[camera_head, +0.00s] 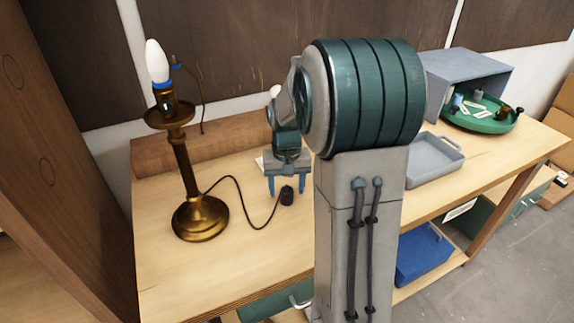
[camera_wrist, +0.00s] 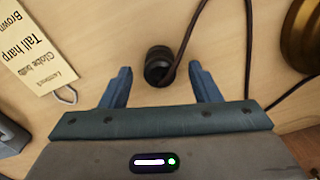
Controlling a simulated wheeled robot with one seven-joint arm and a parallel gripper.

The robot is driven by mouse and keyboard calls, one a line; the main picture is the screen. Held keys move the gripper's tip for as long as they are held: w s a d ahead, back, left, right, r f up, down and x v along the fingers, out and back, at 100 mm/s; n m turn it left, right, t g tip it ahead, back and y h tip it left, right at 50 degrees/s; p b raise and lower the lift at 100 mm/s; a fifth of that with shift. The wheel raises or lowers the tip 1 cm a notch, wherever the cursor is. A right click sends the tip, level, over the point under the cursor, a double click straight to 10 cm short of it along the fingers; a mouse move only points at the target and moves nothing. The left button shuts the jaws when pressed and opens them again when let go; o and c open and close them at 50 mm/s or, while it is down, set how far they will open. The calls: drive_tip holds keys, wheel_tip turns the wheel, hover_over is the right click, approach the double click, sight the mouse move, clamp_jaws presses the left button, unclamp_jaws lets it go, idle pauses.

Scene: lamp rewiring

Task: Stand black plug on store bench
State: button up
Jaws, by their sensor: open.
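The black plug (camera_head: 287,195) stands on the wooden bench (camera_head: 260,245) at the end of a dark cord that runs to the brass lamp (camera_head: 181,170). In the wrist view the plug (camera_wrist: 158,66) lies between and just beyond my two fingertips, with the cord crossing beside it. My gripper (camera_head: 286,187) is open and points down beside the plug in the head view. In the wrist view my gripper (camera_wrist: 160,75) has its blue fingers apart on either side of the plug, with nothing held. I cannot tell the height of the fingers above the bench.
A paper label (camera_wrist: 38,45) lies left of my fingers. The lamp base (camera_wrist: 305,40) is to the right. A grey tray (camera_head: 435,160), a green round tray (camera_head: 500,122) and a grey box (camera_head: 470,65) stand farther right. A blue bin (camera_head: 425,255) sits on the lower shelf.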

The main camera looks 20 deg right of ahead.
sight(287, 189)
wheel_tip(287, 189, up, 12)
idle(0.3)
drive_tip(key=s+a+f+n+t, duration=0.1)
drive_tip(key=s+a+f, duration=0.1)
drive_tip(key=s+a, duration=0.3)
drive_tip(key=s+a+f+n+t, duration=0.1)
drive_tip(key=s+a, duration=0.4)
drive_tip(key=s, duration=0.7)
drive_tip(key=shift+s+a+f+n+t, duration=0.35)
drive_tip(key=shift+f+n, duration=0.35)
drive_tip(key=shift+f, duration=0.25)
